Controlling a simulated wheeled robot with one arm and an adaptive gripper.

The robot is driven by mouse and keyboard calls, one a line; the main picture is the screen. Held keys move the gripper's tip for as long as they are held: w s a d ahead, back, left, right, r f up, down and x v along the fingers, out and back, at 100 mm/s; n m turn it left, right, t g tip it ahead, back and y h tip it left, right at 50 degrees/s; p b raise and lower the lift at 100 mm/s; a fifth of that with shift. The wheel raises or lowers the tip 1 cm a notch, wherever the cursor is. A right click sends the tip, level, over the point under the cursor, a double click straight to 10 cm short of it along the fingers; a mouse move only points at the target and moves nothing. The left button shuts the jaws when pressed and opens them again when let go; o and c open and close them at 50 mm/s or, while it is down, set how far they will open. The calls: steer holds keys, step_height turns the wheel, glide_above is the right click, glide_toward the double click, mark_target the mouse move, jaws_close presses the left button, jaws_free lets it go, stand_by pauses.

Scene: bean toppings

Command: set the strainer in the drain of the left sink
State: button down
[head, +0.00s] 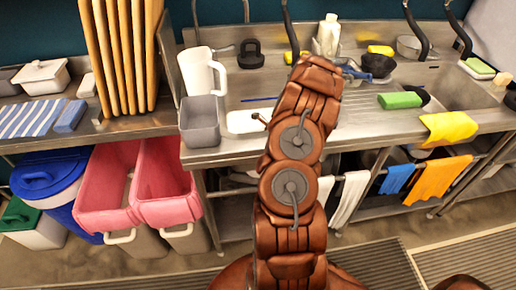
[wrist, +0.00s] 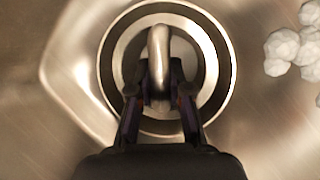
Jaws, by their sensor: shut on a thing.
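The wrist view shows my gripper (wrist: 160,90) pointing down into the sink basin (wrist: 270,120), its fingers closed on the upright light metal handle of the strainer (wrist: 159,45). The strainer is centred, or nearly so, over the round drain (wrist: 108,62), whose rings surround it. I cannot tell whether the strainer rests in the drain or hangs just above it. The gripper and fingers hide its near side. In the head view my arm covers the left sink, so gripper, strainer and drain are hidden there.
Grey-white lumps (wrist: 295,48) lie in the basin right of the drain. On the counter, a grey bin (head: 199,122) and a white pitcher (head: 199,72) stand left of my arm. A green sponge (head: 400,100) and a yellow cloth (head: 448,128) lie to its right.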

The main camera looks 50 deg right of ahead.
steer(key=shift+f, duration=0.45)
stand_by(0.3)
steer(key=c, duration=1)
jaws_free()
steer(key=shift+r, duration=0.1)
steer(key=shift+v, duration=5.95)
